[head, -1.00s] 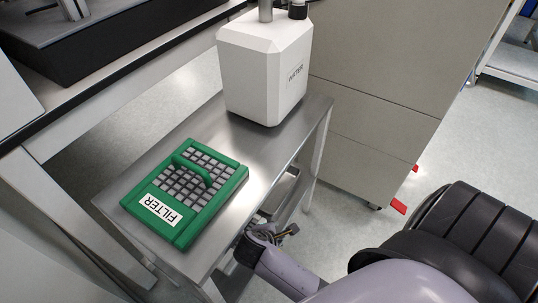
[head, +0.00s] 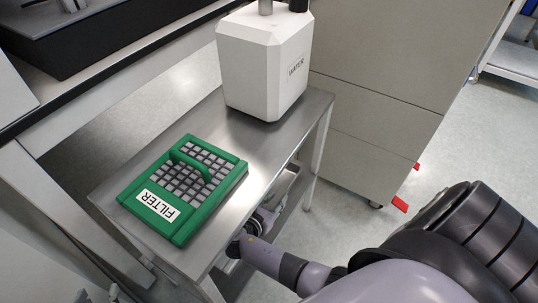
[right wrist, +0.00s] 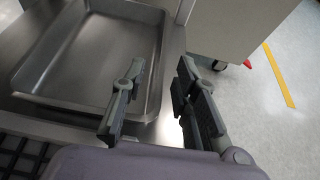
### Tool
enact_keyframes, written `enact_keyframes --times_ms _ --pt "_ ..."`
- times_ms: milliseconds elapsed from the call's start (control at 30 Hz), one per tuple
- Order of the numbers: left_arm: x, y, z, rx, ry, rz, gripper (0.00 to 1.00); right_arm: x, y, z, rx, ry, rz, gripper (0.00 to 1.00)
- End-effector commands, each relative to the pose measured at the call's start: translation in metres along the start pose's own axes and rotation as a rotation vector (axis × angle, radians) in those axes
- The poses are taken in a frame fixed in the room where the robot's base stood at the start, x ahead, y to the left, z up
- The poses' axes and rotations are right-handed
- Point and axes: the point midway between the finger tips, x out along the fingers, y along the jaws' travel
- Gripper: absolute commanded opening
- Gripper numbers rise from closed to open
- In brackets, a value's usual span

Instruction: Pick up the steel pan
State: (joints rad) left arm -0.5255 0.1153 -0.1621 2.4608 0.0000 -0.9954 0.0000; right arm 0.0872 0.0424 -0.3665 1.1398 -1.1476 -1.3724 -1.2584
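The steel pan (right wrist: 88,58) is a shallow rectangular tray below the cart's top, seen large in the right wrist view. In the head view only a strip of it (head: 284,187) shows past the cart's right edge; the rest is hidden. My right gripper (right wrist: 158,108) is open. Its left finger appears over the pan's inside and its right finger beyond the pan's right rim, with no grip visible. In the head view, the right gripper (head: 262,218) is beside the cart's edge, partly hidden. Small tips at the bottom left may be my left gripper (head: 98,294); its state is unclear.
The steel cart (head: 215,125) carries a green filter (head: 185,190) and a white water container (head: 265,70) on top. A cart leg (head: 320,145) stands close behind the pan. A grey cabinet (head: 375,110) is behind; open floor lies to the right.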

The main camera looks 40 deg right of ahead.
Motion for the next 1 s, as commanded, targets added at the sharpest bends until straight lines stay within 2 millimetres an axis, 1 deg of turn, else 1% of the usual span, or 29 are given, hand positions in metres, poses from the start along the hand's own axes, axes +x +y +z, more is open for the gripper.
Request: enact_keyframes --times_ms 33,133,200,433,567,800,900,1000 --pt "0.003 0.002 -0.007 0.000 0.045 0.003 0.40 0.006 0.000 -0.001 0.000 -0.001 0.000 0.28" --pt "0.004 0.004 -0.023 0.001 0.119 0.008 0.40 0.015 0.000 -0.001 0.001 -0.002 -0.001 0.28" --pt "0.004 0.005 -0.030 0.001 0.154 0.010 0.40 0.018 0.000 0.000 0.001 -0.001 -0.001 0.28" --pt "0.004 0.006 -0.044 0.001 0.222 0.014 0.40 0.024 0.000 0.000 0.002 0.000 0.000 0.28" --pt "0.002 0.009 -0.063 0.001 0.325 0.020 0.40 0.034 -0.001 -0.002 0.002 0.000 -0.001 0.28" --pt "-0.011 0.015 -0.106 -0.001 0.561 0.035 0.40 0.054 -0.002 -0.001 0.003 -0.001 -0.001 0.28" --pt "-0.019 0.017 -0.121 -0.002 0.651 0.040 0.40 0.062 -0.002 -0.001 0.002 0.000 0.000 0.28" --pt "-0.026 0.019 -0.131 -0.004 0.718 0.044 0.40 0.069 -0.002 -0.001 0.002 0.000 0.000 0.28"
